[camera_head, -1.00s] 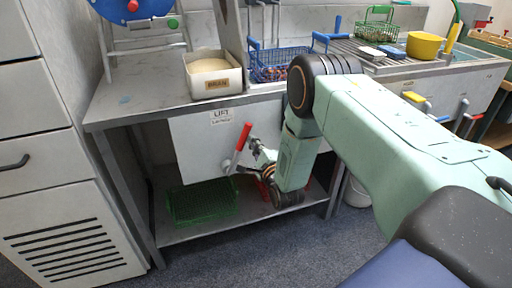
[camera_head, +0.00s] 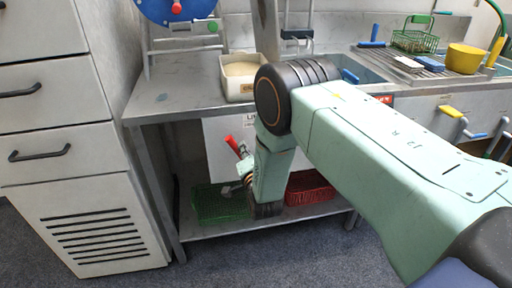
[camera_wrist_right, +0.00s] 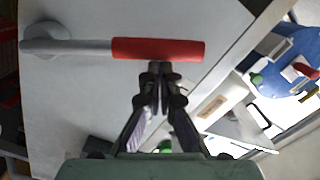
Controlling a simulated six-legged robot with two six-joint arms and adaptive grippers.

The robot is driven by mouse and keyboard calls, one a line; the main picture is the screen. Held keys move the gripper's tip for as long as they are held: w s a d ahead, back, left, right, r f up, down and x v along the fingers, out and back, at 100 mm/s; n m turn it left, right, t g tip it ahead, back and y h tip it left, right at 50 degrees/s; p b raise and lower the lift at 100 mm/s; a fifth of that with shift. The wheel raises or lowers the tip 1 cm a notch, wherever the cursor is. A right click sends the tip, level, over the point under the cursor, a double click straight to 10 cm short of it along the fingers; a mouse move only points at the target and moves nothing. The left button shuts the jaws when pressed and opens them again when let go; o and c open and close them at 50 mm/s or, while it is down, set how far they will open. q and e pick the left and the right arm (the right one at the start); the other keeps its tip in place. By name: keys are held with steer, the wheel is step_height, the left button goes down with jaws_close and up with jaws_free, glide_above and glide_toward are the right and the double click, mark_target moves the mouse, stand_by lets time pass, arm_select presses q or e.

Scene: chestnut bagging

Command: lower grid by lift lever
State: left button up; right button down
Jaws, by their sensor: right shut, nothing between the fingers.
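The lift lever has a red handle (camera_head: 234,145), tilted with its top to the left, in front of a white panel (camera_head: 216,146) under the counter. In the right wrist view the red handle (camera_wrist_right: 158,48) lies across the top, joined to a grey rod and round pivot at left. My right gripper (camera_wrist_right: 160,72) is shut and empty, its tips just at or beside the handle's edge; contact is unclear. In the head view my right arm hides most of the gripper and the lever's lower part. No grid can be made out for certain. My left gripper is not in view.
A white bin (camera_head: 240,86) stands on the counter. Green (camera_head: 220,204) and red (camera_head: 308,188) crates sit on the shelf below. A drawer cabinet (camera_head: 75,150) stands at left.

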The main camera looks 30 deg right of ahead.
steer(key=shift+w+a+f+n+b, duration=0.15)
steer(key=shift+a+f+n, duration=0.2)
steer(key=shift+a+n, duration=0.25)
steer(key=shift+w+a+f+n+b, duration=0.15)
steer(key=shift+a+f+n, duration=0.25)
steer(key=shift+a, duration=0.25)
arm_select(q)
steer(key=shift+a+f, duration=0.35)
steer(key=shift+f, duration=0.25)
arm_select(e)
steer(key=shift+a+f, duration=0.35)
steer(key=shift+a, duration=0.4)
steer(key=shift+a+f, duration=0.1)
steer(key=shift+a, duration=0.05)
